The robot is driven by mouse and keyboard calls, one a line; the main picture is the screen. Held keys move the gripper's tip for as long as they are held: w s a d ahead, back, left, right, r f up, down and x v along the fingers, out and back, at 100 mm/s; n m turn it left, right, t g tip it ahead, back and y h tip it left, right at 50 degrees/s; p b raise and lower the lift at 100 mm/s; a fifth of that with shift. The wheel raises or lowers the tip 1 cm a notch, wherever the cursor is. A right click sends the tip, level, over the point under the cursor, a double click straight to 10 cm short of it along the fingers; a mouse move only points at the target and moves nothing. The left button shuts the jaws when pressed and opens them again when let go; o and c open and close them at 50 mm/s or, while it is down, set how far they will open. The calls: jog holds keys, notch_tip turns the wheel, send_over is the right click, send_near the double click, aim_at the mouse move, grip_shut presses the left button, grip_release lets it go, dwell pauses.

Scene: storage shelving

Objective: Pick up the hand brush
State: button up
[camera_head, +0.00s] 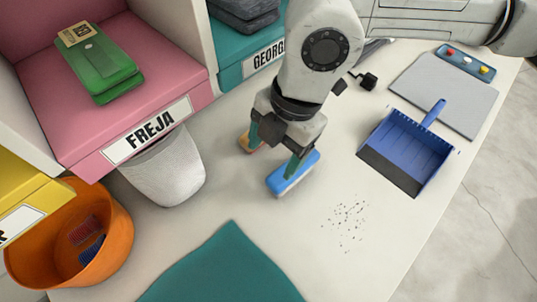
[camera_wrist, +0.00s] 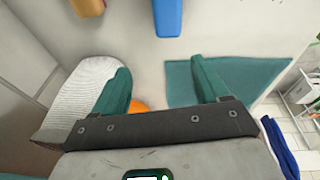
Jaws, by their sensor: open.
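A blue hand brush (camera_head: 293,174) with pale bristles at its lower edge rests on the white table, just by my gripper's right finger in the head view. In the wrist view the blue brush (camera_wrist: 167,17) is at the top edge, partly cut off, beyond my fingertips and sideways within the span of the fingers. My gripper (camera_head: 273,155) has green fingers that are spread apart and empty, as the wrist view (camera_wrist: 160,75) also shows. The head view does not show clearly whether a finger touches the brush.
A tan-orange item (camera_head: 246,141) lies beside the left finger, partly hidden. A blue dustpan (camera_head: 408,150) lies right, near a grey board (camera_head: 455,92) and dark specks (camera_head: 347,222). A white basket (camera_head: 165,172), orange bucket (camera_head: 120,240) and teal cloth (camera_head: 225,270) stand left and front.

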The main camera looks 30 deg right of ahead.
aim_at(275, 182)
jog(key=d, duration=0.1)
jog(key=d+f+h, duration=0.1)
jog(key=d, duration=0.1)
jog(key=d+m+h, duration=0.1)
jog(key=d, duration=0.1)
jog(key=shift+w+f, duration=0.3)
jog(key=shift+f, duration=0.05)
jog(key=shift+h, duration=0.3)
jog(key=f, duration=0.4)
jog(key=shift+d+f, duration=0.2)
jog(key=shift+w+a+f+p, duration=0.1)
jog(key=shift+f+p, duration=0.4)
jog(key=shift+f, duration=1.1)
jog(key=shift+w+a+f+p, duration=0.1)
jog(key=shift+f+p, duration=0.35)
jog(key=shift+f, duration=1.15)
jog(key=shift+c, duration=0.3)
jog(key=c, duration=1)
jog(key=shift+c, duration=0.2)
jog(key=shift+r, duration=0.1)
